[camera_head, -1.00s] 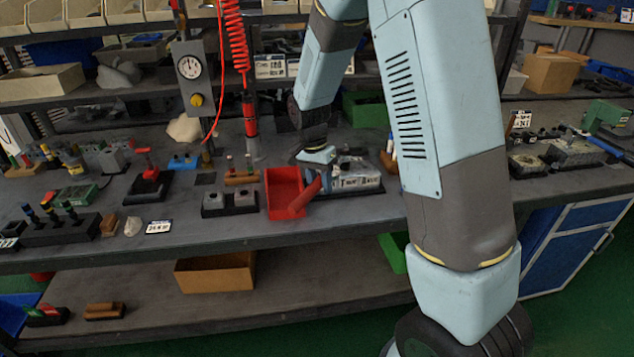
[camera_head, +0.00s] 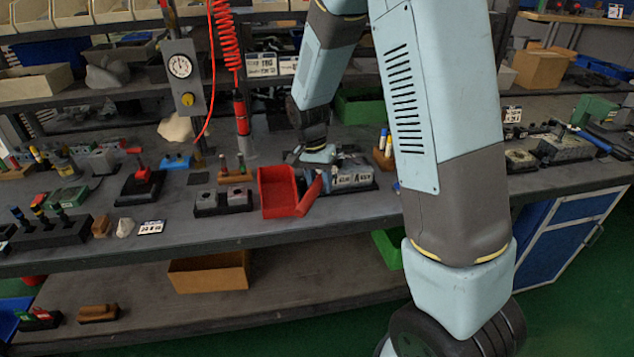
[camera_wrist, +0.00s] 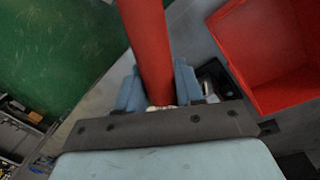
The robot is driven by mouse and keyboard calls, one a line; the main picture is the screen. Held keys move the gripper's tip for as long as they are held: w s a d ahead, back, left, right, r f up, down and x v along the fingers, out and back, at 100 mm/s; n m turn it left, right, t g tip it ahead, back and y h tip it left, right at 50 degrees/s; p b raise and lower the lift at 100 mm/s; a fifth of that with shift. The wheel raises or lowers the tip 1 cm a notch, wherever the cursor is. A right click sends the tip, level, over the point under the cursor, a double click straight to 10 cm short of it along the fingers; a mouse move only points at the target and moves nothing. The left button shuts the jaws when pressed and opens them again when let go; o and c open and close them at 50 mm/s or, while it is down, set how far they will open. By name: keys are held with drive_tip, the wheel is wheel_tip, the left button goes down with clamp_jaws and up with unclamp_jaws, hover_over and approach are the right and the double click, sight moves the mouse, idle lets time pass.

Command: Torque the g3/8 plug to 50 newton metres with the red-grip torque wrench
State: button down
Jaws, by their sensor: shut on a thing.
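My gripper (camera_wrist: 158,92) is shut on the red grip of the torque wrench (camera_wrist: 147,45), which stands out from between the blue fingers in the wrist view. In the head view the red grip (camera_head: 311,194) slants down from my gripper (camera_head: 316,160), beside the open red bin (camera_head: 277,191). A grey valve block (camera_head: 352,179) on a dark base is just right of and behind the grip, partly hidden. The wrench's head and scale are not clear. I cannot make out the g3/8 plug.
The red bin also shows close at the right in the wrist view (camera_wrist: 275,92). Left of it stands a dark stand with two grey blocks (camera_head: 223,200). A gauge post (camera_head: 185,75) and red coiled hose (camera_head: 228,40) rise behind. The bench front is clear.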

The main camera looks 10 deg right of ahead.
drive_tip(key=shift+s+d+n, duration=0.35)
drive_tip(key=shift+d+n, duration=0.25)
drive_tip(key=shift+s+d+n, duration=0.3)
drive_tip(key=shift+d+n, duration=0.15)
drive_tip(key=shift+d, duration=0.15)
drive_tip(key=shift+s+d+n, duration=0.25)
drive_tip(key=shift+d+n, duration=0.2)
drive_tip(key=shift+d, duration=0.1)
drive_tip(key=shift+d, duration=0.15)
drive_tip(key=shift+s+d+n+t, duration=0.15)
drive_tip(key=shift+d+n+t, duration=0.05)
drive_tip(key=shift+d+n, duration=0.3)
drive_tip(key=shift+s+d+n+t, duration=0.2)
drive_tip(key=shift+d+n, duration=0.2)
drive_tip(key=shift+d, duration=0.15)
drive_tip(key=shift+d, duration=0.1)
drive_tip(key=shift+d+n, duration=0.9)
drive_tip(key=shift+d, duration=0.25)
drive_tip(key=shift+a, duration=0.15)
